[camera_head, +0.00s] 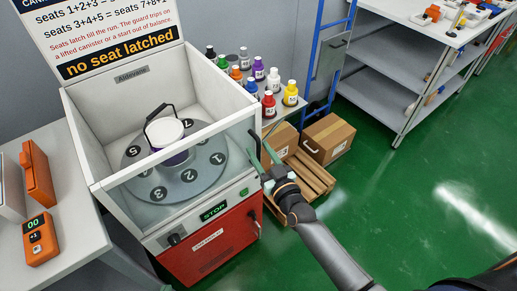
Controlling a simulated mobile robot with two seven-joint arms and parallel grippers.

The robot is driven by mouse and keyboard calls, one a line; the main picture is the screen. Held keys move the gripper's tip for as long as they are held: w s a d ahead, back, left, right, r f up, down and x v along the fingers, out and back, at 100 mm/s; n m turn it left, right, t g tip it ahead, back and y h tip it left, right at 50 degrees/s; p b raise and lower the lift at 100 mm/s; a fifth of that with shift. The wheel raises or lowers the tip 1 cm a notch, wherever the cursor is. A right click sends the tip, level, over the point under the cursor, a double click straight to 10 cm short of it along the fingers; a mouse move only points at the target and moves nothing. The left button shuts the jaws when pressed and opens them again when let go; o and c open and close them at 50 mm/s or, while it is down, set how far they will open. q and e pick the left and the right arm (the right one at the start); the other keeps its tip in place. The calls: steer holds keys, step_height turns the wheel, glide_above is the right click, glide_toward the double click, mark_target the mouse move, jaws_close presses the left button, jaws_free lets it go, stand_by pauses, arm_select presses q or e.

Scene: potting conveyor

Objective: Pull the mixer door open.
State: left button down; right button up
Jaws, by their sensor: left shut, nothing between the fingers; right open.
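The mixer (75,125) is a white cabinet at the left with an open-looking top. Its clear door (215,152) spans the front and appears closed. A dark bar handle (254,141) is at the door's right end. Inside, a white-lidded canister (164,134) with a raised black handle stands on a grey numbered disc (207,175). My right gripper (265,157) is open, its greenish fingers close to the bar handle; I cannot tell if they touch it. My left gripper is not in view.
A red lower panel (212,250) with its own handle sits under a green STOP display (214,211). Behind the gripper are a wooden pallet (312,178), cardboard boxes (328,138) and a shelf of coloured bottles (290,93). Green floor (400,210) at the right is clear.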

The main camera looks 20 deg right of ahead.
steer(key=shift+w+a, duration=0.1)
steer(key=shift+w, duration=0.5)
jaws_close()
stand_by(1.1)
